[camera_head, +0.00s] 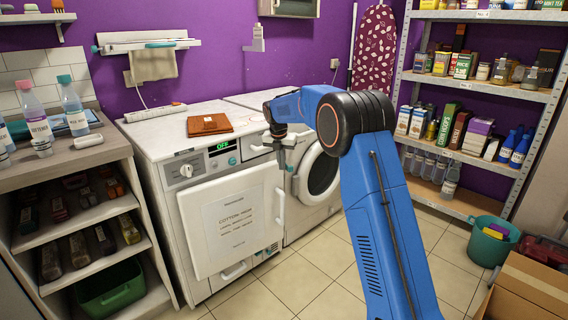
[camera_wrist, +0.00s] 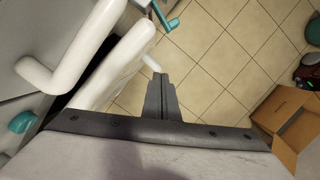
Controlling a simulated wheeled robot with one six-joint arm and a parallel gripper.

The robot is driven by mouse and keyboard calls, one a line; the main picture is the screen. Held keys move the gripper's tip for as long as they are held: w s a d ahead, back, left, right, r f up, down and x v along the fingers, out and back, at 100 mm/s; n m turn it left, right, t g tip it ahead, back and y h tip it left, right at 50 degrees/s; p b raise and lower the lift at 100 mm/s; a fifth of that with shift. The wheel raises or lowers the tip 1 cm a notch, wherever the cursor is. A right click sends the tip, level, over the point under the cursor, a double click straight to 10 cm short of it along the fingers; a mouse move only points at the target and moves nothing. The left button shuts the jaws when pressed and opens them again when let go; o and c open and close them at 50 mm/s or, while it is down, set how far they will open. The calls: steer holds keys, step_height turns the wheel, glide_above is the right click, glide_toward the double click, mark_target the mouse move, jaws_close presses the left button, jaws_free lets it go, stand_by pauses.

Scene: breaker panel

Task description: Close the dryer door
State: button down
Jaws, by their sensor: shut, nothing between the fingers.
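The dryer appears to be the left white machine (camera_head: 192,280), with a display reading OFF. Its square white door (camera_head: 205,205) carries a paper label (camera_head: 235,222) and stands ajar from the front. In the wrist view the door's thick white edge (camera_wrist: 118,65) shows with a dark gap between it and the machine body. My gripper (camera_head: 288,168) is shut and empty, pointing down beside the door's upper right corner. In the wrist view its fingertips (camera_wrist: 160,77) are close to the door edge; I cannot tell whether they touch it.
A second machine with a round door (camera_head: 322,174) stands just right of the dryer. A brown folded cloth (camera_head: 209,124) lies on top. A shelf unit (camera_head: 470,90), a teal bucket (camera_head: 490,243) and a cardboard box (camera_head: 530,288) are at right. Tiled floor is clear in front.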

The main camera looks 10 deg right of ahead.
step_height(320, 180, up, 10)
steer(key=s+d, duration=0.1)
steer(key=s, duration=0.1)
steer(key=shift+s+d+f, duration=0.15)
steer(key=shift+s+d, duration=0.05)
steer(key=shift+s, duration=0.2)
